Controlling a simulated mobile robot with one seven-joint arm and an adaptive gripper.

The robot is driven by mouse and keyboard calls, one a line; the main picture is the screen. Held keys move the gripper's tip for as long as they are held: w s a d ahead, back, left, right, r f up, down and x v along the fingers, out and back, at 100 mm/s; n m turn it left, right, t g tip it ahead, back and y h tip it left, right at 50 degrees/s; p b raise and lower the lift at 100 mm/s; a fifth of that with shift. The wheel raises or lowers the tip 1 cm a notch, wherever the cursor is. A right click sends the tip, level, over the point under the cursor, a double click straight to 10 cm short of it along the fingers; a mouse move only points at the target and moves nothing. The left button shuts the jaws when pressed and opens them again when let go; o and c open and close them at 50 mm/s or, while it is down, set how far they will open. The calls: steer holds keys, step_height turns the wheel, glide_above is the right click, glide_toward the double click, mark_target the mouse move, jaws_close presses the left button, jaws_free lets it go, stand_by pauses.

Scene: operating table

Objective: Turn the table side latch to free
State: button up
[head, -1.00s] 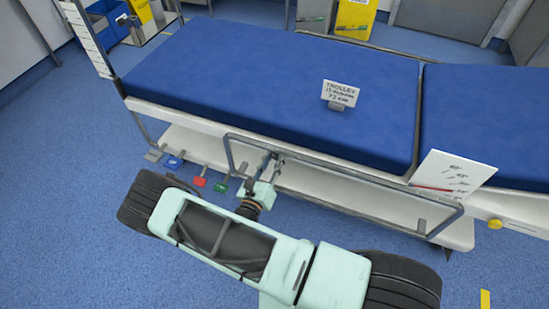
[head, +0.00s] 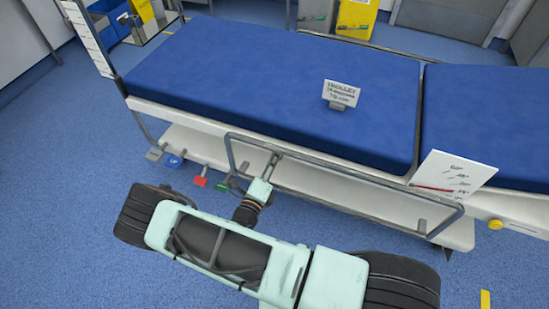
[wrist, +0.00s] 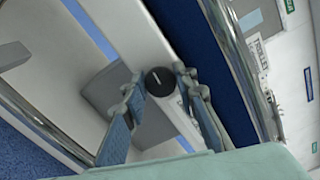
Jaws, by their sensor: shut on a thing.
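The table side latch shows in the wrist view as a round black knob (wrist: 160,81) with a pale mark on its face, by the table's white side (wrist: 135,30). My gripper (wrist: 160,85) has one blue-grey finger on each side of the knob and is shut on it. In the head view my gripper (head: 271,165) is at the table's near side, by the left end of the side rail (head: 345,173). The knob cannot be made out there. Which latch position the mark stands for cannot be told.
The table has a blue mattress (head: 270,70) with a small sign (head: 341,94) on it. A white card (head: 452,175) with angle marks and a yellow knob (head: 495,224) are at the right. Red (head: 201,181) and blue (head: 175,161) pedals are low at the left, near my arm.

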steer(key=shift+d+n, duration=0.1)
steer(key=shift+n, duration=0.5)
steer(key=o, duration=1.2)
steer(key=shift+c, duration=0.2)
steer(key=v, duration=1.2)
steer(key=shift+r, duration=0.1)
